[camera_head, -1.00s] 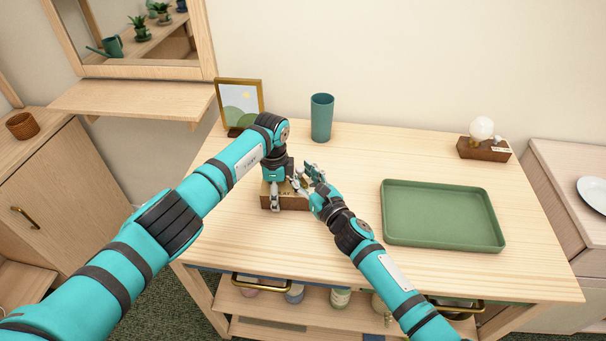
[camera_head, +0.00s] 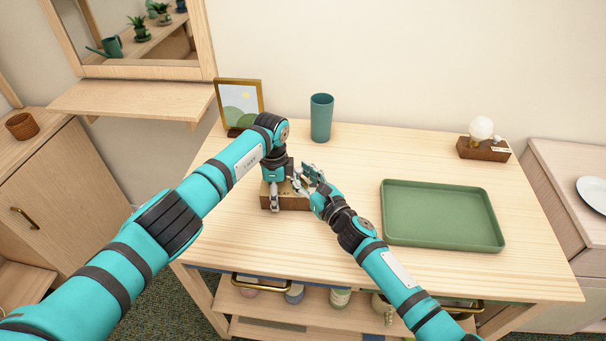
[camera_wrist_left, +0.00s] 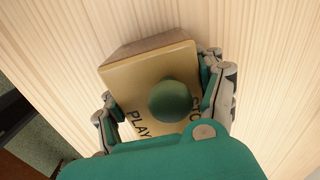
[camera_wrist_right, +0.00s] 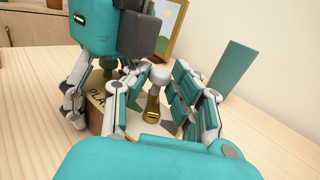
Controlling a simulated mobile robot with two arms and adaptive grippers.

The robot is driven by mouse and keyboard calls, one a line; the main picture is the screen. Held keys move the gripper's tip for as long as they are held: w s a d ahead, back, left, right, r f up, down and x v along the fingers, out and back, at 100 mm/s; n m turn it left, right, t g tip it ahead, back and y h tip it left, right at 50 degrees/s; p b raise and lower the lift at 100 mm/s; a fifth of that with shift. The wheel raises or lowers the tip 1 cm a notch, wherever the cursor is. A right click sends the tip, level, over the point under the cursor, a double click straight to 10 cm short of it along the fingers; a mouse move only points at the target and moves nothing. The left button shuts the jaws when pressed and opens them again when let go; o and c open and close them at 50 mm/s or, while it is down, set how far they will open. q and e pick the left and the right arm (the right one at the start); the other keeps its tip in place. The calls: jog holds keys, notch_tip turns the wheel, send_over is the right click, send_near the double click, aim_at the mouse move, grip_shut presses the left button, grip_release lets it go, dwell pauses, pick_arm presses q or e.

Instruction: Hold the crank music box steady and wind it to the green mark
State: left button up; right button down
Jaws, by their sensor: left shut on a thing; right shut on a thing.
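The music box (camera_head: 295,204) is a brown wooden block on the table. In the left wrist view its cream top (camera_wrist_left: 150,72) carries the words PLAY and STOP, the latter partly hidden, and a round green knob (camera_wrist_left: 170,101). My left gripper (camera_head: 283,196) is shut on the box, with fingers on two opposite sides. My right gripper (camera_head: 306,180) is at the box's right end, shut on the crank.
A green tray (camera_head: 392,236) lies to the right on the table. A teal cup (camera_head: 321,118) and a framed picture (camera_head: 240,103) stand behind the box. A wooden block with a white globe (camera_head: 483,150) is at the back right. The table between box and tray is otherwise clear.

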jog(key=shift+s+a+n+g+y, duration=0.1)
jog(key=shift+n+g+y, duration=0.2)
jog(key=n+g+y, duration=0.3)
jog(key=shift+g+y, duration=0.4)
jog(key=shift+n+g+y, duration=1)
jog(key=shift+n+g, duration=0.7)
jog(key=shift+g, duration=0.6)
jog(key=c, duration=1.1)
grip_release()
jog(key=shift+s, duration=0.15)
jog(key=shift+c, duration=0.2)
jog(key=v, duration=1.2)
jog(key=shift+f, duration=0.1)
